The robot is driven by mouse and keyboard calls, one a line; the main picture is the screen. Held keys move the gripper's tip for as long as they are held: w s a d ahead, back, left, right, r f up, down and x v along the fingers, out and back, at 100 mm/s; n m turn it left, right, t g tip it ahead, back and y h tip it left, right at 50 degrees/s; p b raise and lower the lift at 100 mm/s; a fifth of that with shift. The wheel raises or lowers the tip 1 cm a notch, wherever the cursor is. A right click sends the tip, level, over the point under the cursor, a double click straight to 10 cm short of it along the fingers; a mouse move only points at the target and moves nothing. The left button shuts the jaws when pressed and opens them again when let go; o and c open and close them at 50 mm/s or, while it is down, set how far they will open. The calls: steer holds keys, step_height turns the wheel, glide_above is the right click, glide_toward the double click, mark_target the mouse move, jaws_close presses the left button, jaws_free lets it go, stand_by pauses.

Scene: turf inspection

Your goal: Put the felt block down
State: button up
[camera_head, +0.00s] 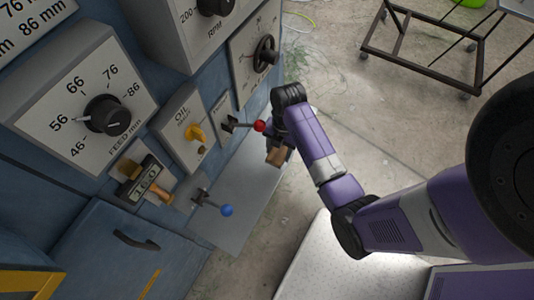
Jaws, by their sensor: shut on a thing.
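My gripper (277,148) is near the middle of the view, at the end of my purple arm, just right of the red-knobbed lever (260,126). It is shut on a small tan-brown block (277,157), which I take to be the felt block. The block hangs below the dark gripper body, which hides part of it. In this view the block overlaps the edge of a grey shelf (238,215); I cannot tell how high it is above it.
The grey shelf's visible surface looks bare. A metal frame cart (430,55) stands on the concrete floor at upper right.

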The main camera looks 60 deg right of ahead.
mark_target(268, 155)
steer(key=w+f, duration=0.1)
steer(key=w, duration=0.1)
steer(key=w+f, duration=0.1)
steer(key=w, duration=0.1)
steer(key=shift+a+f, duration=0.1)
steer(key=shift+f, duration=0.05)
step_height(268, 155, down, 4)
steer(key=shift+w+f, duration=0.25)
steer(key=shift+f, duration=0.1)
steer(key=shift+f, duration=0.1)
steer(key=o, duration=1.3)
steer(key=r, duration=0.4)
steer(key=d+r, duration=0.1)
steer(key=r, duration=0.7)
steer(key=shift+d+p, duration=0.25)
steer(key=shift+p, duration=0.15)
